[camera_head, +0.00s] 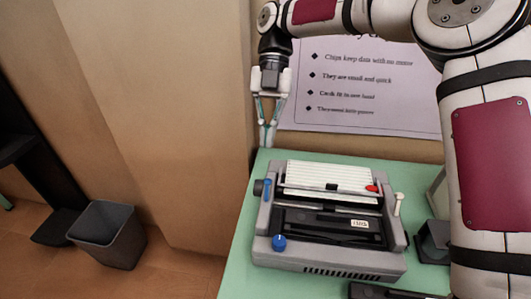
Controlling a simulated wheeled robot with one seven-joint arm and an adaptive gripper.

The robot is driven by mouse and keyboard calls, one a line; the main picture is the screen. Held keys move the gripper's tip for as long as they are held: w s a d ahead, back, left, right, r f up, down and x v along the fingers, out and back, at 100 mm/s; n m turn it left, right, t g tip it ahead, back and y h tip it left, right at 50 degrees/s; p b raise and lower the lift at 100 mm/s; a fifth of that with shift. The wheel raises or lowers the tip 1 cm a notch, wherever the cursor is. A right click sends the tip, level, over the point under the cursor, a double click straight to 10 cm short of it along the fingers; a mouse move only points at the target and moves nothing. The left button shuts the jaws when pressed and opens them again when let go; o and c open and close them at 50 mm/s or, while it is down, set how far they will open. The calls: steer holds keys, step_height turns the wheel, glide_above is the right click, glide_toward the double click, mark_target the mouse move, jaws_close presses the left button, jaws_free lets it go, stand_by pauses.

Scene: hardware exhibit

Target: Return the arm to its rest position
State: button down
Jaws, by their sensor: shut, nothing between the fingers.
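My gripper (268,138) hangs at the upper middle of the head view, pointing down. It is shut and empty. It is near the back left corner of the green table, in front of the wall and left of the poster. My arm comes in from the upper right, bends at the top right and reaches left to the gripper. I cannot tell exactly how high the fingertips are above the table.
A grey machine with a white ribbed top (332,245) stands on the green table (237,270). Dark objects (433,243) lie to its right, partly behind my arm. A poster (360,85) hangs on the wall. A grey bin (108,235) stands on the floor at left.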

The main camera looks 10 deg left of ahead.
steer(key=shift+w+r, duration=0.25)
steer(key=s+d+r+m+t+h, duration=0.1)
steer(key=s+d+r+m+t, duration=0.3)
steer(key=d+m, duration=0.4)
steer(key=s+d+r+m+t+h, duration=0.15)
steer(key=s+d+r+m, duration=0.35)
steer(key=m, duration=0.5)
steer(key=s+d+f+m+t+y, duration=0.2)
steer(key=s+d+m+t, duration=0.4)
steer(key=s+d+m, duration=0.6)
steer(key=shift+s+f+m+p, duration=0.4)
steer(key=shift+s+m, duration=1)
steer(key=shift+m, duration=1.4)
